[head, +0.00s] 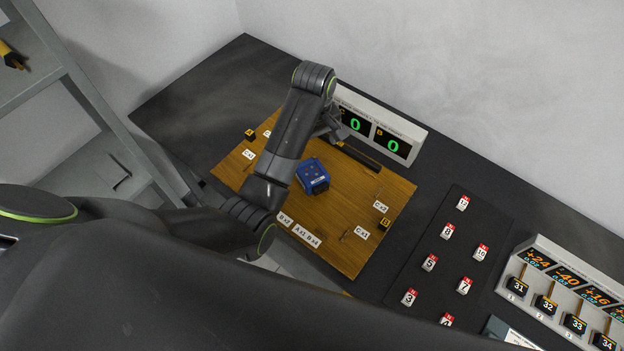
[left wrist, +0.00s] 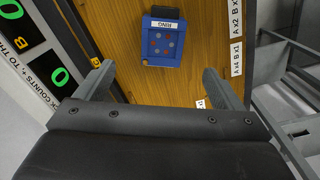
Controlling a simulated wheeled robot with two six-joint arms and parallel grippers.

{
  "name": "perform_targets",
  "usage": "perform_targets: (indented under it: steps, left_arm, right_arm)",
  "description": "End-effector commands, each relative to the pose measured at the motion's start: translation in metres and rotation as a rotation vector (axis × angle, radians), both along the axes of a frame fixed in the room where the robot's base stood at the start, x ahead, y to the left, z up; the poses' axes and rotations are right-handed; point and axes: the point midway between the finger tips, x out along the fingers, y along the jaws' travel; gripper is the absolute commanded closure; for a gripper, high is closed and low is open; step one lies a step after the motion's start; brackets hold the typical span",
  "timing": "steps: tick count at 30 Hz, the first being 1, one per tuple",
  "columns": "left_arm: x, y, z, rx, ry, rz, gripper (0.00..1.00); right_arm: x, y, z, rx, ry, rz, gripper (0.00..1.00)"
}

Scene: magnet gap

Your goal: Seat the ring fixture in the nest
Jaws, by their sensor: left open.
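The ring fixture (head: 313,177) is a blue block on the wooden board (head: 345,251), near its middle. In the left wrist view the fixture (left wrist: 165,45) bears a RING label and several coloured dots on its face. My left gripper (head: 334,127) is over the board's back edge, close to the display. Its two fingers are spread and empty in the left wrist view (left wrist: 162,86), with the fixture beyond them and apart from them. No nest can be told for sure; a long dark bar (head: 358,156) lies along the board's back edge. My right gripper is not seen.
A display (head: 381,128) with two green zeros stands behind the board. Small labelled tags and black-yellow blocks (head: 384,223) sit around the board. Several numbered red-white pieces (head: 448,231) lie on a dark mat at right, beside a grey rack (head: 558,282). A shelf (head: 62,83) stands at left.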

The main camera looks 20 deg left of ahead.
Motion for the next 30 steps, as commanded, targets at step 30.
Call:
perform_targets:
  steps: [30]
  left_arm:
    - [-0.002, 0.004, -0.123, 0.001, 0.001, 0.000, 0.11]
  right_arm:
    - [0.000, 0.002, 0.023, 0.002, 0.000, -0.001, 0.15]
